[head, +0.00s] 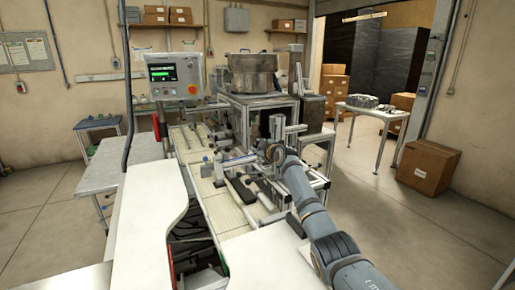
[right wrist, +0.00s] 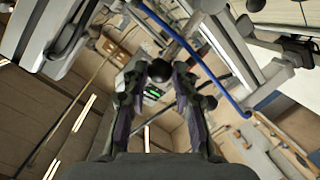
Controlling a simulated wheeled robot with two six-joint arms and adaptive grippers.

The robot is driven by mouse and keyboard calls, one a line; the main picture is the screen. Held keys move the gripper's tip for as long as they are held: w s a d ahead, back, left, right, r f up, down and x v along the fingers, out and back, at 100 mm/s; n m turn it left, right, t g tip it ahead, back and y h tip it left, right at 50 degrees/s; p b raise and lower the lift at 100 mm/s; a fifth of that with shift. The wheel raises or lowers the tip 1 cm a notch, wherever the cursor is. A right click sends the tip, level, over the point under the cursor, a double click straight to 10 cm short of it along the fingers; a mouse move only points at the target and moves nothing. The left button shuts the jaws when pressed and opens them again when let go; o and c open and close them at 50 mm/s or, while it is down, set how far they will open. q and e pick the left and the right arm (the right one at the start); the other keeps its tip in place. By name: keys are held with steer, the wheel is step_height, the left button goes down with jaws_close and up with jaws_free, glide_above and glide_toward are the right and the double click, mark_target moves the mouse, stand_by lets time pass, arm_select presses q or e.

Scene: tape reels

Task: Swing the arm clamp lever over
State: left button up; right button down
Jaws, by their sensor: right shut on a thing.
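My right gripper (head: 268,151) reaches in from the lower right to the metal frame of the machine. In the right wrist view its two dark fingers (right wrist: 160,75) are closed in on a round black knob, which looks like the end of the clamp lever (right wrist: 158,69). The rest of the lever is hard to separate from the grey frame parts around it. In the head view the gripper and arm hide the lever. My left gripper is not in view.
Aluminium frame parts (right wrist: 235,50) and a blue hose (right wrist: 190,57) lie close around the gripper. A control panel (head: 175,77) stands behind the machine at left. A steel pot (head: 252,73) stands at the back. Open floor lies to the right, with a carton (head: 429,167).

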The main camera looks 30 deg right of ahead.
steer(key=shift+f, duration=0.2)
steer(key=c, duration=1.1)
jaws_free()
steer(key=shift+d, duration=0.2)
steer(key=shift+o, duration=0.2)
steer(key=shift+s+a+r, duration=0.1)
steer(key=v, duration=1.1)
steer(key=shift+s, duration=0.4)
